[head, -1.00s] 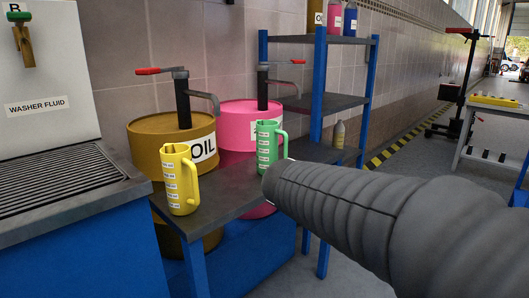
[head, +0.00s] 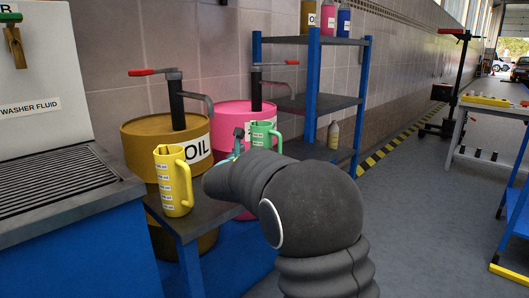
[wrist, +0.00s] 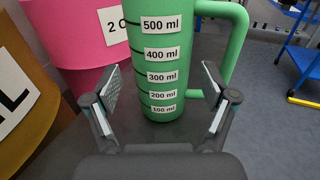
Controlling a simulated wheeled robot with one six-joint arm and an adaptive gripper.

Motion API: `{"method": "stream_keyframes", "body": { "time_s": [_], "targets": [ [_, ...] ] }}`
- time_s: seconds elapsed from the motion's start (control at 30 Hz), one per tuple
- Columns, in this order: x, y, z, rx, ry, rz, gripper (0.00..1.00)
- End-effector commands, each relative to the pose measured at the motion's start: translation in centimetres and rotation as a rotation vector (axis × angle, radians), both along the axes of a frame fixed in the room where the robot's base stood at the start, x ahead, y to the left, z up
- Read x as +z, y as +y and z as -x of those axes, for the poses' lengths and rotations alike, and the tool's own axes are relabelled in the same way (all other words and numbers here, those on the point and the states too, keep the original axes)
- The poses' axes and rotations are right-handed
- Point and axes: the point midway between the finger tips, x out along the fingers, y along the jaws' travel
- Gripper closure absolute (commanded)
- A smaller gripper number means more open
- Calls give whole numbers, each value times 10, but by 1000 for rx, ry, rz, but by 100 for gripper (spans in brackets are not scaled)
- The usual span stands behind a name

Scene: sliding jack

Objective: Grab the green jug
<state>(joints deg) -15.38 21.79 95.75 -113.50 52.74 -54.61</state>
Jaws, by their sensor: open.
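The green jug (head: 264,135) stands upright on the grey bench, right of the yellow jug (head: 173,182). In the head view my arm hides its lower part. In the wrist view the green jug (wrist: 162,62) is close ahead, with volume labels facing me and its handle to the right. My gripper (wrist: 158,97) is open, with one finger on each side of the jug's lower body. In the head view a bit of my gripper (head: 238,143) shows just left of the green jug.
A brown oil drum (head: 150,149) and a pink drum (head: 228,120) with hand pumps stand behind the bench (head: 202,214). A blue shelf (head: 312,104) with bottles is behind to the right.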

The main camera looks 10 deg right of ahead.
Motion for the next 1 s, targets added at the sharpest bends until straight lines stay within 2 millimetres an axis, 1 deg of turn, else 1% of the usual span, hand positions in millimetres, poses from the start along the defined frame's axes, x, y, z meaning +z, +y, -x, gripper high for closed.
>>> {"method": "stream_keyframes", "body": {
  "time_s": [0.23,0.4,0.67,0.7,0.77,0.8,0.9,1.0],
  "targets": [
    [7,-18,-26,-2,-1,-3,16],
    [6,-27,-41,-1,-1,-3,16],
    [5,-28,-44,1,-1,-3,16],
    [5,-28,-44,0,-1,-3,19],
    [5,-28,-44,0,-1,-3,34],
    [5,-28,-44,0,-1,-3,44],
    [5,-28,-44,0,0,-4,68],
    [6,-28,-44,0,-1,-4,68]
  ]
}}
